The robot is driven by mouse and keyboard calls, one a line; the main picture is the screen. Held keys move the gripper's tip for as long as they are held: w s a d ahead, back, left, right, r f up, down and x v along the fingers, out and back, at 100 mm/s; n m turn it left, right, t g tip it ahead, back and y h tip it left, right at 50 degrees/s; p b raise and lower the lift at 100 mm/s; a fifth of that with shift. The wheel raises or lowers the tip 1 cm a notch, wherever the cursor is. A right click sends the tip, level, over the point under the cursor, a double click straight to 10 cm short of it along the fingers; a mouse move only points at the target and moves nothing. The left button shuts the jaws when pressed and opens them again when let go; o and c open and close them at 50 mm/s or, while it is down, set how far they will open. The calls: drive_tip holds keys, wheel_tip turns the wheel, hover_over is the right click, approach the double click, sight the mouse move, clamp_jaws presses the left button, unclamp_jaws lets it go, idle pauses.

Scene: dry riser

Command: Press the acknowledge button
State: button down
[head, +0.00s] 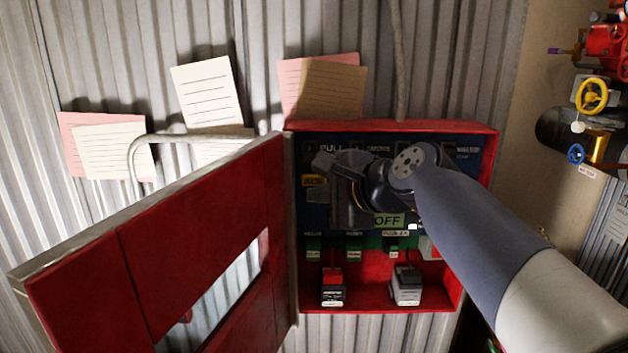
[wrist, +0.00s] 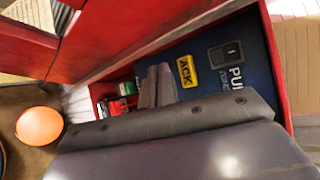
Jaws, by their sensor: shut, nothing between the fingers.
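I cannot make out the acknowledge button itself; my gripper and arm cover much of the panel around the label. My gripper (wrist: 157,86) is shut and empty, its grey fingers pointing at the panel just beside the label. I cannot tell whether the fingertips touch anything. In the head view my arm comes in from the lower right and hides the panel's middle.
The red cabinet door (head: 190,250) stands open to the left, with a window in it. A black and red block (head: 333,288) and a grey block (head: 406,286) stand on the cabinet's bottom. Valves with a yellow handwheel (head: 591,97) are at right. An orange round thing (wrist: 38,126) shows at lower left.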

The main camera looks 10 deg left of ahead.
sight(309, 186)
drive_tip(key=shift+w+a+p, duration=0.2)
drive_tip(key=shift+w, duration=0.45)
drive_tip(key=shift+w+a+p, duration=0.15)
drive_tip(key=shift+w, duration=0.5)
idle(1.1)
drive_tip(key=shift+w, duration=0.4)
drive_tip(key=shift+w+a+p, duration=0.2)
drive_tip(key=shift+w+p, duration=0.3)
idle(0.6)
idle(0.3)
drive_tip(key=shift+s+d, duration=0.25)
drive_tip(key=shift+s, duration=0.65)
drive_tip(key=s, duration=0.2)
drive_tip(key=s+d+b, duration=0.1)
drive_tip(key=s, duration=0.2)
